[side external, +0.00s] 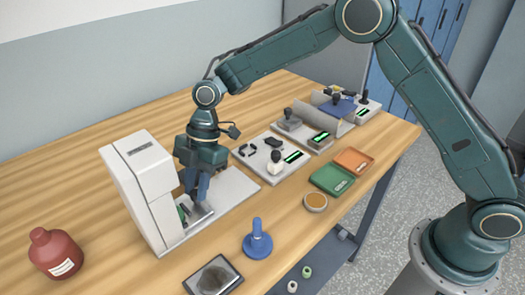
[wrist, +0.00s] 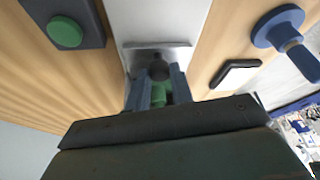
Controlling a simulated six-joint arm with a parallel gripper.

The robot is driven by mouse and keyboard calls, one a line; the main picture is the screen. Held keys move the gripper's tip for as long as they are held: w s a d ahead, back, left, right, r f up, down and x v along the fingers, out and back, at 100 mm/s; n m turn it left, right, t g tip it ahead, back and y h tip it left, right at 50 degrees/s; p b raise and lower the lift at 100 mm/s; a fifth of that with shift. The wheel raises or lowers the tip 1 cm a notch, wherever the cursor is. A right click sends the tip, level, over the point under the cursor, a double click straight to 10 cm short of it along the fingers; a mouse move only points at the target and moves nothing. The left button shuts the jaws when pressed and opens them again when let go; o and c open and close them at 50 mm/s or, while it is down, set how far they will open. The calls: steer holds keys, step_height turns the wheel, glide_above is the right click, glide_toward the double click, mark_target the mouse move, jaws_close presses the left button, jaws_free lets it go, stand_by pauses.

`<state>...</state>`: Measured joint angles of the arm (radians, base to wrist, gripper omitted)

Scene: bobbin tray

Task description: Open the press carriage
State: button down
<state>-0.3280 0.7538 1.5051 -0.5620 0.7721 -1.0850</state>
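The press (side external: 145,180) is a white upright housing at the left of the side external view, on a pale base plate (side external: 235,188). Its grey carriage (side external: 201,213) sits low at the front of the housing; the grey plate also shows in the wrist view (wrist: 178,55), with a dark round knob (wrist: 158,70). My gripper (side external: 202,200) points down over the carriage. In the wrist view its blue fingers (wrist: 158,76) lie close on both sides of the knob and appear shut on it. A green part (wrist: 158,95) shows between the fingers; part of the carriage is hidden.
A blue spindle stand (side external: 257,243) and a dark-framed pad (side external: 213,278) lie near the front table edge. A red bottle (side external: 55,252) stands left. A green-button block (wrist: 65,32) is beside the plate. Green (side external: 332,179) and orange (side external: 354,160) trays lie right.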

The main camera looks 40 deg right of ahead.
steer(key=d, duration=1)
steer(key=shift+d, duration=0.35)
steer(key=c, duration=1.2)
jaws_free()
steer(key=v, duration=1.4)
